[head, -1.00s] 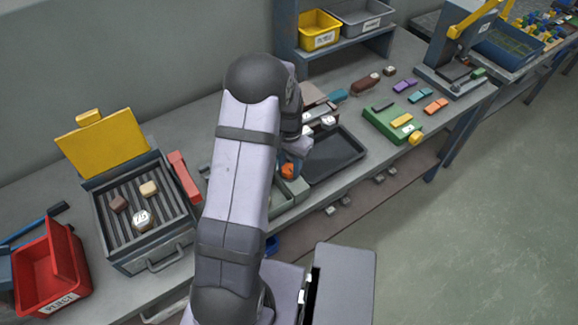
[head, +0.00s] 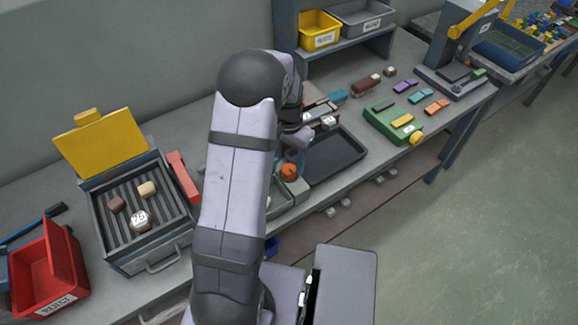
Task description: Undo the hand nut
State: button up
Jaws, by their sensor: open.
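A round orange knob (head: 289,171), which looks like the hand nut, sits on a grey-green fixture (head: 294,187) at the bench's front, just right of my forearm. A yellow round knob (head: 416,138) is on the front corner of a green block (head: 382,127) further right. My gripper (head: 294,152) is above and just behind the orange knob, apart from it and open. It is small and partly hidden by my arm, so its fingers are hard to make out. My forearm also covers part of the fixture's left side.
A dark empty tray (head: 335,158) lies right of the fixture. On the left stand a grill box (head: 152,236) with its yellow lid (head: 100,146) raised, a red handle (head: 183,178) and a red reject bin (head: 62,270). A shelf with bins (head: 320,38) stands behind.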

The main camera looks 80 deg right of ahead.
aim_at(288, 169)
jog(key=shift+r+b, duration=0.5)
jog(key=shift+r, duration=1.6)
jog(key=shift+w, duration=0.1)
